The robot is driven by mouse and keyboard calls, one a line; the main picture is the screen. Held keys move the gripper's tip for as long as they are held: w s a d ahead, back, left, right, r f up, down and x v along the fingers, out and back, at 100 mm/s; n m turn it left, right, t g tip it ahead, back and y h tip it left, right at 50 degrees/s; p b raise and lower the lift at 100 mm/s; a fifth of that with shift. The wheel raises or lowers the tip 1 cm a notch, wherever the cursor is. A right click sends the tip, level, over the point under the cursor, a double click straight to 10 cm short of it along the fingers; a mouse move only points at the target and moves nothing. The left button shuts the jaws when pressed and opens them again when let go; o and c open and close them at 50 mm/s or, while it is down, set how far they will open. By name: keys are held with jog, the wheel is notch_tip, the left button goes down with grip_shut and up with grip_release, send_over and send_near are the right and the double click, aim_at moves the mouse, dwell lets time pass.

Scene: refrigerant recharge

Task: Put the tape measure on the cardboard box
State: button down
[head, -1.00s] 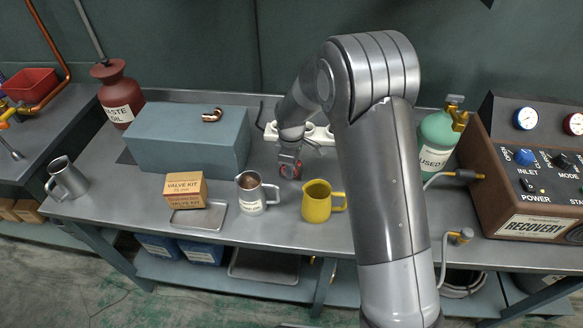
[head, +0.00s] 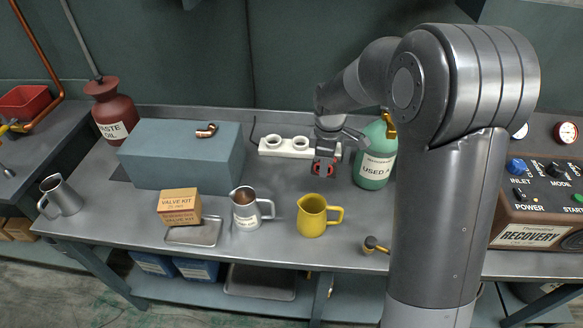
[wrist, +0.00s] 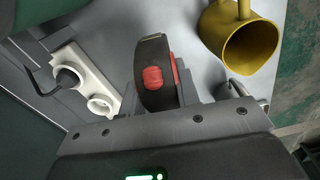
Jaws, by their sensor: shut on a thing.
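My gripper (head: 325,170) is shut on the tape measure (wrist: 152,78), which is dark with a red patch. The cardboard box (head: 180,205), printed "VALVE KIT", stands at the left front of the bench, well to the left of my gripper. Its top looks clear.
A shallow metal tray (head: 195,236) lies before the box. A large blue-grey block (head: 185,160) with a copper elbow (head: 206,130) stands behind it. A white socket strip (head: 285,153) and green cylinder (head: 375,160) flank my gripper.

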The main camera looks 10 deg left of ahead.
jog(key=shift+d+r, duration=0.2)
jog(key=shift+d, duration=0.05)
jog(key=s+a+r+n, duration=0.1)
jog(key=s+a+r, duration=0.2)
jog(key=a, duration=0.6)
jog(key=s+a+r, duration=0.2)
jog(key=a+r, duration=0.1)
jog(key=a, duration=0.7)
jog(key=s+a+r+n, duration=0.1)
jog(key=s+a+r, duration=0.2)
jog(key=a, duration=0.6)
send_over(177, 199)
jog(key=f, duration=0.6)
jog(key=shift+d+f, duration=0.1)
jog(key=shift+d, duration=0.1)
jog(key=shift+a+f, duration=0.25)
jog(key=shift+f, duration=1.85)
jog(key=shift+f, duration=0.1)
jog(key=c, duration=1.1)
grip_release()
